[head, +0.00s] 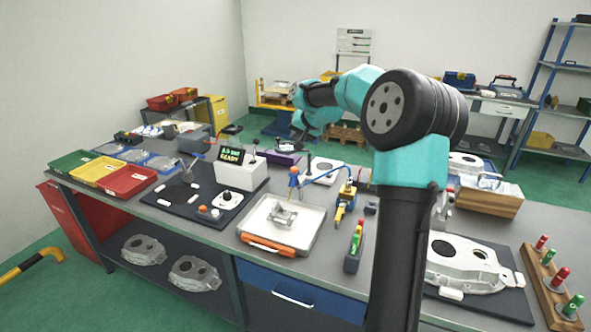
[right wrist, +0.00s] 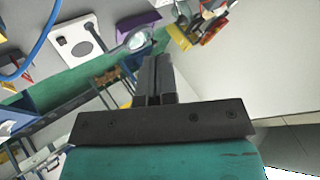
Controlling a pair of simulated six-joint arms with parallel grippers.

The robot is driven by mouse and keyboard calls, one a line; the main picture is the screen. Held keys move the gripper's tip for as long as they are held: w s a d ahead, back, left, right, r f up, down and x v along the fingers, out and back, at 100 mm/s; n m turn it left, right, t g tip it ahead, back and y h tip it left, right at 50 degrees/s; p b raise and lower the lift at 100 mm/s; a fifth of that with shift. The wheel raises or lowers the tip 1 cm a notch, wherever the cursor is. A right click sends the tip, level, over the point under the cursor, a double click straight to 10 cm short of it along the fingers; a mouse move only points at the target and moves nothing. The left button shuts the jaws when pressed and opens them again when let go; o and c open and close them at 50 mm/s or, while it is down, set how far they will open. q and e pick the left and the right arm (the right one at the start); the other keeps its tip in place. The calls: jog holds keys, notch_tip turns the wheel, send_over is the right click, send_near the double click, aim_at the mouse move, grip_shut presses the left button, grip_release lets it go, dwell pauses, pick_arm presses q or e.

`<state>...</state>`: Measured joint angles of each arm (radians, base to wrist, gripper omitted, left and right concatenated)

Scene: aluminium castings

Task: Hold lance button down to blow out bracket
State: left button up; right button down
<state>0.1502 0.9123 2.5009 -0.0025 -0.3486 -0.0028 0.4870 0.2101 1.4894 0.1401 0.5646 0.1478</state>
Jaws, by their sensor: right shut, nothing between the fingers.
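A small grey metal bracket (head: 284,213) lies in a white tray (head: 262,237) with an orange front handle, at the middle front of the bench. A blue nozzle (head: 293,178) on a stem stands just behind the tray. A yellow tool (head: 345,195), perhaps the lance, stands upright to its right; its button is too small to make out. My right gripper (head: 298,136) is high beyond the bench's middle, well apart from bracket and tool. In the right wrist view its fingers (right wrist: 158,70) are shut with nothing between them. My left gripper is out of view.
Green, yellow and red trays (head: 130,180) stand at the bench's left. A white device with a "READY" display (head: 231,155) is left of the tray. A casting (head: 465,262) lies on a dark mat at the right. A blue hose (right wrist: 38,45) hangs in the right wrist view.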

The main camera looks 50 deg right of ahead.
aim_at(296, 168)
jog(key=shift+f, duration=0.15)
jog(key=shift+f, duration=4.35)
jog(key=shift+f, duration=0.1)
jog(key=shift+f, duration=0.3)
jog(key=shift+f, duration=0.6)
dwell(0.5)
jog(key=shift+r, duration=0.1)
dwell(0.8)
jog(key=shift+r, duration=0.95)
